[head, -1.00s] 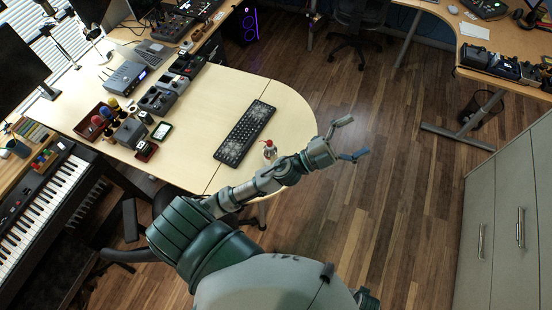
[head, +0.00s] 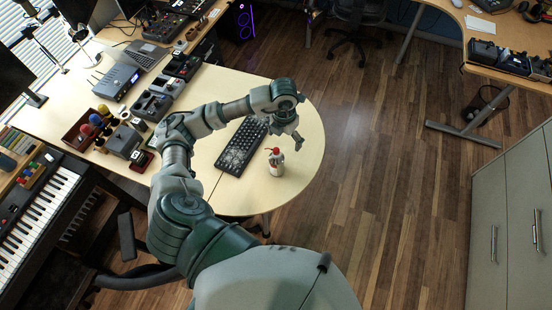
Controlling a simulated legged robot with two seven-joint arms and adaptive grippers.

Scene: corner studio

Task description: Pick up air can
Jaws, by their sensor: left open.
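The air can (head: 276,168) stands upright on the light wooden table near its rounded end. It is a small pale can with a red top. My left gripper (head: 297,146) is above the table, just beyond and slightly right of the can in the picture, fingers pointing down toward the table. It is open and empty, apart from the can as far as I can tell. My right gripper is not in view.
A black keyboard (head: 243,146) lies left of the can, partly under my left arm. The table (head: 304,178) is clear right of the can. Small devices, a red tray (head: 84,127) and a router (head: 115,83) stand further left. A piano keyboard (head: 42,217) is at far left.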

